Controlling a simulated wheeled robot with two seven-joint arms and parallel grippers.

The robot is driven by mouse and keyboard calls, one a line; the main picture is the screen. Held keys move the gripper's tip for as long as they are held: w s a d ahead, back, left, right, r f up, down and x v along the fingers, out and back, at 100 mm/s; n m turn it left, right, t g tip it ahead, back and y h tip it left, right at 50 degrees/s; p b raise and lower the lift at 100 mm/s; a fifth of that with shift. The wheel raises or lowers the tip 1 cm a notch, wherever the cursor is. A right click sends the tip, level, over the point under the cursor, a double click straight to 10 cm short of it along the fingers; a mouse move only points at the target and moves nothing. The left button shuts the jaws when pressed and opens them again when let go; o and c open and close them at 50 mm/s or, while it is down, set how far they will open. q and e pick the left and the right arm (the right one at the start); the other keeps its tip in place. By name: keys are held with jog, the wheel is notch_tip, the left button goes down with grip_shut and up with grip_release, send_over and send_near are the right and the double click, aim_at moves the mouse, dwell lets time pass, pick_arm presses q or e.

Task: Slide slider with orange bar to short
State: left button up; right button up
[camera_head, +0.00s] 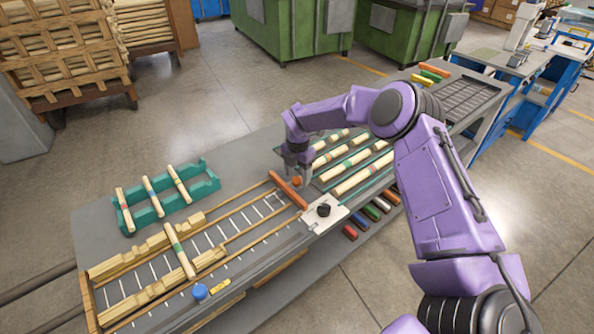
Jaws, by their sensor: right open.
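The orange bar (286,192) lies across the two wooden rails (240,232) near their right end. A small orange knob (297,181) shows at the bar, just below my right gripper. My right gripper (298,172) is open, fingers pointing down, right at the bar and knob. Its fingers partly hide the knob, and I cannot tell whether they touch it. Marks for short or long are not readable. My left gripper is not in view.
A turned stick (180,251) lies across wooden supports at the left. A green rack (205,187) holds several sticks. A blue knob (200,292) is at the front edge.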

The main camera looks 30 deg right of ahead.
jog(key=shift+a+f, duration=0.15)
jog(key=shift+f, duration=0.25)
jog(key=shift+s+r, duration=0.15)
grip_shut()
jog(key=a+b, duration=0.1)
jog(key=a, duration=0.1)
jog(key=a+b, duration=0.1)
jog(key=a, duration=0.2)
jog(key=a+b, duration=0.2)
jog(key=a, duration=0.1)
jog(key=shift+s+f, duration=0.2)
jog(key=shift+s, duration=0.05)
jog(key=shift+a+r, duration=0.1)
jog(key=shift+a, duration=0.1)
jog(key=shift+d, duration=0.1)
jog(key=shift+c, duration=0.5)
grip_release()
jog(key=shift+o, duration=0.5)
jog(key=shift+a, duration=0.2)
